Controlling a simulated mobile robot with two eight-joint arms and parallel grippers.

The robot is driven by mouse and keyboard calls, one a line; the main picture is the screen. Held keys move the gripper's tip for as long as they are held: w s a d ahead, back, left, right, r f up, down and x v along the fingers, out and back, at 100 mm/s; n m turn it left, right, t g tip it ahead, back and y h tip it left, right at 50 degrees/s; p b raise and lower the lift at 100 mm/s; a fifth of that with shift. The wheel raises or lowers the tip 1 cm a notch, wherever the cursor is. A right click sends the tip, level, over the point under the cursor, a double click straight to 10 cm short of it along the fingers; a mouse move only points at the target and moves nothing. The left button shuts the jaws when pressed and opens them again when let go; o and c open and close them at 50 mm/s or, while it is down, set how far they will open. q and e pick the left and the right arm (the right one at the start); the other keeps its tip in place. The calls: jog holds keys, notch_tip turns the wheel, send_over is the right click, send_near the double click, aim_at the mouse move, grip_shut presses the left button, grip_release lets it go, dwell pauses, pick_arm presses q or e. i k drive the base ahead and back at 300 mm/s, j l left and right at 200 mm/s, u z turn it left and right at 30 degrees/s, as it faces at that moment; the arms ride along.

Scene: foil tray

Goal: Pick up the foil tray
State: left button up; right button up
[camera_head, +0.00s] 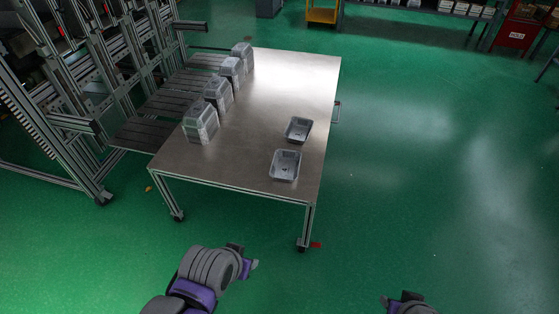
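Two foil trays sit on the metal table (250,125). The nearer foil tray (286,165) lies by the table's near right corner, and the other foil tray (298,129) lies just behind it, near the right edge. Both look open-topped and upright. My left gripper (254,265) is at the bottom of the view, in front of the table and apart from both trays. My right gripper (384,301) is at the bottom edge, right of the table, mostly cut off. Neither gripper touches a tray. Their finger openings are too small to make out.
Several stacks of clear-lidded containers (201,121) line the table's left side. A metal frame rack with slats (160,104) stands against the left of the table. Green floor (420,180) is open to the right and in front. A red cabinet (516,33) stands far right.

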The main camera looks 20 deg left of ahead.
aim_at(285, 163)
jog(key=i+j, duration=0.15)
jog(key=j, duration=0.2)
jog(key=i+j, duration=0.15)
jog(key=j, duration=0.25)
jog(key=i+j, duration=0.15)
jog(key=j, duration=0.2)
jog(key=i+j, duration=0.15)
jog(key=j, duration=0.25)
jog(key=i+j, duration=0.15)
jog(key=j, duration=0.2)
jog(key=i+j, duration=0.15)
jog(key=j, duration=0.25)
jog(key=i+j, duration=0.15)
jog(key=j, duration=0.2)
